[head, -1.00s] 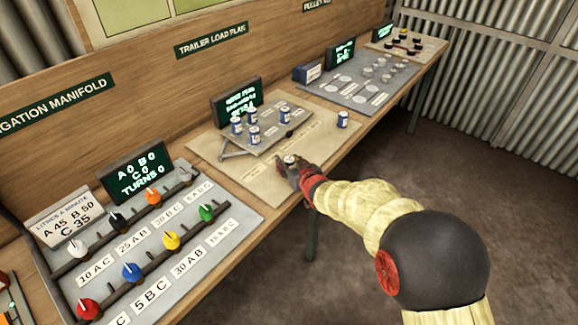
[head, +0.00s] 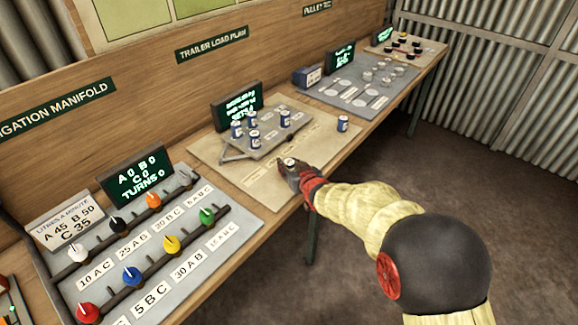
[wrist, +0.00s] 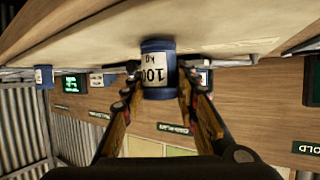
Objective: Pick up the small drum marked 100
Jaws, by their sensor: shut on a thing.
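The small drum marked 100 (wrist: 157,72) is blue with a white label and shows upside down in the wrist view, between the two fingers. My gripper (wrist: 158,88) is shut on its sides. In the head view, my gripper (head: 289,172) is at the front edge of the beige trailer board, with the top of the drum (head: 291,162) showing between the fingers. The drum looks upright. Whether its base touches the board is hard to tell.
Several other blue and white drums stand on the grey trailer plate (head: 268,140). One drum (head: 342,124) stands alone on the board to the right. A dark display (head: 238,107) stands behind. The irrigation panel (head: 235,225) with coloured knobs is left of my gripper.

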